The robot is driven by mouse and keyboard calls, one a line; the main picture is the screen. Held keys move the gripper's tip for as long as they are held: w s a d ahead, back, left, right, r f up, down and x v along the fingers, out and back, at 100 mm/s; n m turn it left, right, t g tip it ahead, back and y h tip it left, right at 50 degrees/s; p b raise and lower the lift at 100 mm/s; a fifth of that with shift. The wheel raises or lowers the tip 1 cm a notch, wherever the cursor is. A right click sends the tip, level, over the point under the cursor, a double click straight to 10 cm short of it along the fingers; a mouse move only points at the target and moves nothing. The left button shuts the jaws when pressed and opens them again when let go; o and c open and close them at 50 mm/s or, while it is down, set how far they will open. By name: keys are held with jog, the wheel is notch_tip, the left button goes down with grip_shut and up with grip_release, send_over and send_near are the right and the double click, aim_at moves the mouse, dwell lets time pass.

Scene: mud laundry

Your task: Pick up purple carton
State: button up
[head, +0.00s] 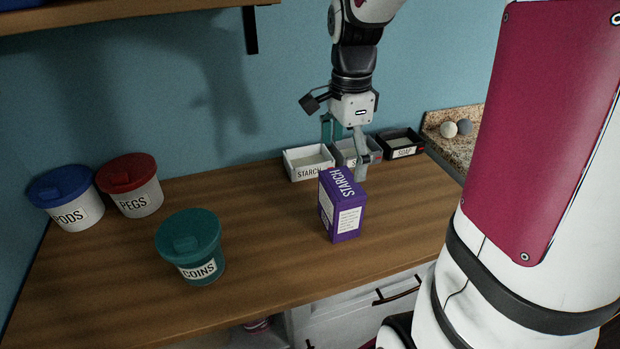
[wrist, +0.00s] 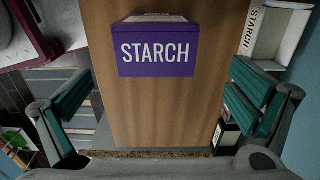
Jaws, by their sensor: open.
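The purple carton (head: 341,206), labelled STARCH, stands upright on the wooden counter (head: 270,240), right of its middle. In the wrist view the carton (wrist: 157,50) shows its purple lettered face at the top middle, ahead of the fingers and between their lines. My gripper (head: 345,150) hangs above the counter, over and just behind the carton in the head view. In the wrist view my gripper (wrist: 160,105) has its two teal-padded fingers spread wide, with nothing between them. It does not visibly touch the carton.
A white tray (head: 295,175) labelled STARCH, a grey tray and a dark tray (head: 402,155) stand behind the carton along the wall. Lidded tubs, PODS (head: 82,212), PEGS (head: 143,198) and COINS (head: 209,268), stand left. The counter between COINS and the carton is clear. A shelf (head: 110,18) hangs above.

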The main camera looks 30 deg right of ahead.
aim_at(342, 181)
notch_tip(342, 181, down, 5)
jog(key=shift+f, duration=0.15)
jog(key=shift+s+a+f, duration=0.1)
jog(key=shift+s+f, duration=0.05)
jog(key=shift+f, duration=1.25)
jog(key=shift+s+a+f, duration=0.1)
jog(key=shift+f, duration=1.3)
jog(key=c, duration=1.7)
jog(key=shift+o, duration=0.2)
jog(key=shift+r, duration=0.15)
